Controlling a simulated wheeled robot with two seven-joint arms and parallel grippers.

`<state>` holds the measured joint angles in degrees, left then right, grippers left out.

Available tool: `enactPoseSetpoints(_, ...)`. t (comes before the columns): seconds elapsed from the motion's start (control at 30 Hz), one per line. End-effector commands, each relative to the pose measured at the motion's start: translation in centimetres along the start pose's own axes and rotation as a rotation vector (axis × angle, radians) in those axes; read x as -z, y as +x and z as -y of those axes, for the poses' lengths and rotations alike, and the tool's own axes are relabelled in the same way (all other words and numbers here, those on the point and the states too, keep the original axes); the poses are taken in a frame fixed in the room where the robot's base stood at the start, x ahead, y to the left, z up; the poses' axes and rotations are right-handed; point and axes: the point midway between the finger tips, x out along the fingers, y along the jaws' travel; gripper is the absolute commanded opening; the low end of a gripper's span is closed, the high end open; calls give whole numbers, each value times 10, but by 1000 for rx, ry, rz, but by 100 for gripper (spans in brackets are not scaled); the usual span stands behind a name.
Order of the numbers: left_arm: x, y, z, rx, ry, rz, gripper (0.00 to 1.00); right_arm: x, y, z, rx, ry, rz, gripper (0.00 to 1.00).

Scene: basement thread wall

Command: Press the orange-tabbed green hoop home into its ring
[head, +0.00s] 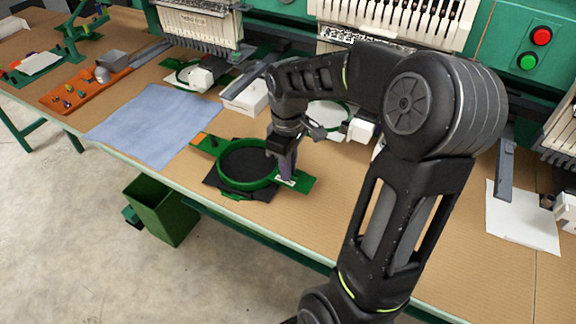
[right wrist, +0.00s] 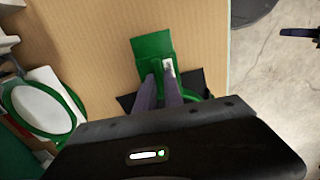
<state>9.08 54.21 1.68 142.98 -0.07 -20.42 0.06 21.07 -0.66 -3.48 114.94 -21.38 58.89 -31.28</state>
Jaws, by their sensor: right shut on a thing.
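The green hoop (head: 247,184) lies on a dark cloth (head: 212,181) on the table, with an orange tab (head: 199,139) at the far left end of its green arm. Dark material fills its middle. A bit of green below the cloth's near edge may be the ring; whether the hoop is inside it I cannot tell. My right gripper (head: 287,178) points down at the hoop's right side. In the right wrist view, its fingers (right wrist: 160,91) are shut on the hoop beside the green end plate (right wrist: 152,47) and a white label. My left gripper does not show.
A blue cloth (head: 152,125) lies to the left, with an orange tray (head: 88,92) of small parts beyond it. Embroidery machines (head: 200,25) and white-centred hoops stand behind. A green bin (head: 162,208) is below the table's front edge. Bare table lies right of the hoop.

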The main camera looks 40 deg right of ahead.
Motion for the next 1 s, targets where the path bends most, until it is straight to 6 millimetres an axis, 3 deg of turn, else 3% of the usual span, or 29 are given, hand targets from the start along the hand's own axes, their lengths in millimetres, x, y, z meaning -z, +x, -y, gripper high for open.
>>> enactPoseSetpoints(1.0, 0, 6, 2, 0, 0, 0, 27, 0, 9, 0, 0, 0, 1, 0)
